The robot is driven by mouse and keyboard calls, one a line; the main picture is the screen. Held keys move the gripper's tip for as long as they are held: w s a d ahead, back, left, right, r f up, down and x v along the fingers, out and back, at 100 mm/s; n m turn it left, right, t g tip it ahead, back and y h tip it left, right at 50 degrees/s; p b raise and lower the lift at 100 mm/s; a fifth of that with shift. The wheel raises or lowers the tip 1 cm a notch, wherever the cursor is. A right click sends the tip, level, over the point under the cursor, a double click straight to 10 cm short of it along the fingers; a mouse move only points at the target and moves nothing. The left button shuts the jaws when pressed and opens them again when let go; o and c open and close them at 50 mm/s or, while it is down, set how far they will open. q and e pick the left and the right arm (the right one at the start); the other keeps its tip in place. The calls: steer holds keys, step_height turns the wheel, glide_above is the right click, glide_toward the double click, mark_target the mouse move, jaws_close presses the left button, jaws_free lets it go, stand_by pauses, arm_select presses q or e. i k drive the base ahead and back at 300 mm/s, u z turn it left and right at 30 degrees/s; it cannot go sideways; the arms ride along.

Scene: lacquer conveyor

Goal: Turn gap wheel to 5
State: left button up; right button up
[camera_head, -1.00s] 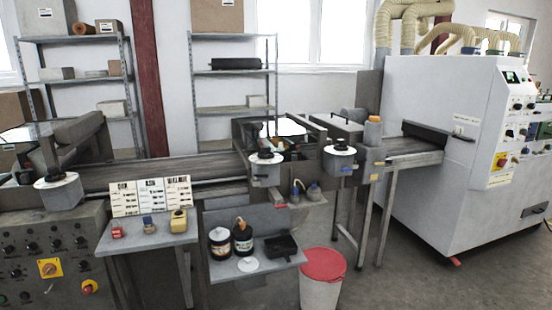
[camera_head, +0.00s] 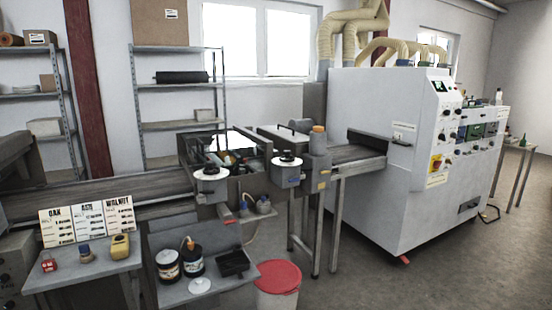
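Two adjusting wheels with black hubs on round white dials sit on the roller machine in the middle of the conveyor. One wheel (camera_head: 211,172) is on the left block, and the other wheel (camera_head: 287,162) is on the right block. I cannot tell which is the gap wheel, and the dial markings are too small to read. Neither of my grippers is in view, and nothing touches the wheels.
A side table (camera_head: 85,268) holds cards for oak, ash and walnut and small items. A lower shelf (camera_head: 215,283) carries two dark bottles and a black tray. A red-lidded bin (camera_head: 279,280) stands before the machine. A white cabinet (camera_head: 372,150) is right. Floor at front right is clear.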

mark_target(212, 168)
steer(key=z, duration=0.75)
steer(key=i, duration=0.9)
steer(key=z, duration=0.55)
steer(key=i, duration=1.2)
steer(key=u, duration=0.8)
steer(key=i, duration=0.8)
steer(key=u, duration=0.85)
